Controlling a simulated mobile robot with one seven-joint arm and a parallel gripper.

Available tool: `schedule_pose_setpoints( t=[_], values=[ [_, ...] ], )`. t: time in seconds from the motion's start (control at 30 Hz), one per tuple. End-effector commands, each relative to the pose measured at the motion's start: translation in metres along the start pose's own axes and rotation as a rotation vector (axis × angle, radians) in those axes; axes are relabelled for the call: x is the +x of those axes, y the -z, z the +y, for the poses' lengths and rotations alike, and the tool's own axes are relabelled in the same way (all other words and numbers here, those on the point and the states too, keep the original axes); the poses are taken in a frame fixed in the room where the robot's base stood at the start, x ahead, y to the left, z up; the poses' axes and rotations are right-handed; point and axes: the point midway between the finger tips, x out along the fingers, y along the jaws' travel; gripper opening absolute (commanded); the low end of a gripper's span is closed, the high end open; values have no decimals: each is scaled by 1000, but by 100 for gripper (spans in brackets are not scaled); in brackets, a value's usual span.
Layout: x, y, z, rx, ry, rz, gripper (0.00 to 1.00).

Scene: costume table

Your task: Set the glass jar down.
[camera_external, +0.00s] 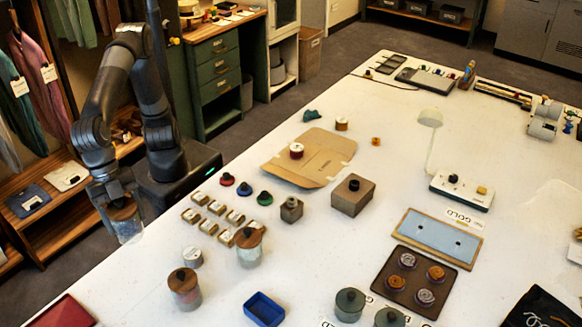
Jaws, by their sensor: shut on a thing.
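My gripper (118,196) is shut on a glass jar (126,227) with a brown lid. The jar hangs roughly upright below the fingers, at the left long edge of the white table (330,240). In the picture it lies just outside that edge; its height relative to the tabletop is hard to tell. The fingers cover part of the lid. Another clear jar with a brown lid (249,250) and a jar with a reddish-brown lid (185,289) stand on the table to the right.
A dark red tray (65,313) lies at the front left corner.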

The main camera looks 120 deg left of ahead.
Motion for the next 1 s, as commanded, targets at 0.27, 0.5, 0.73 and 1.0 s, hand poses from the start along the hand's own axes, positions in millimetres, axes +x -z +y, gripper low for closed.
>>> schedule_pose_setpoints(
  t=[0.27,0.5,0.73,1.0],
  values=[
    [35,91,-76,-18,3,4,0],
    [55,140,-136,-19,5,14,0],
    [66,164,-174,-17,8,23,0],
    [73,178,-200,-19,10,29,0]
  ],
)
